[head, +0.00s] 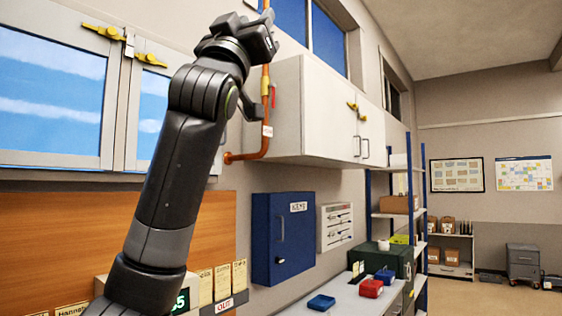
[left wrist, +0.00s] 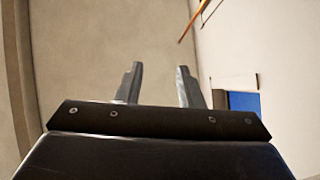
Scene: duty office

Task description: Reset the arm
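My left arm (head: 178,165) rises from the bottom left of the head view, raised high in front of the wall and window. My left gripper (left wrist: 158,82) shows in the left wrist view with its two fingers apart and nothing between them. In the head view the left gripper's end (head: 265,32) is near the top, in front of the orange pipe and white wall cabinet; its fingers are hard to make out there. My right arm and gripper are not in view.
A white wall cabinet (head: 325,110) and an orange pipe (head: 265,135) are behind the arm. Shelves (head: 398,215) stand right; open floor lies beyond.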

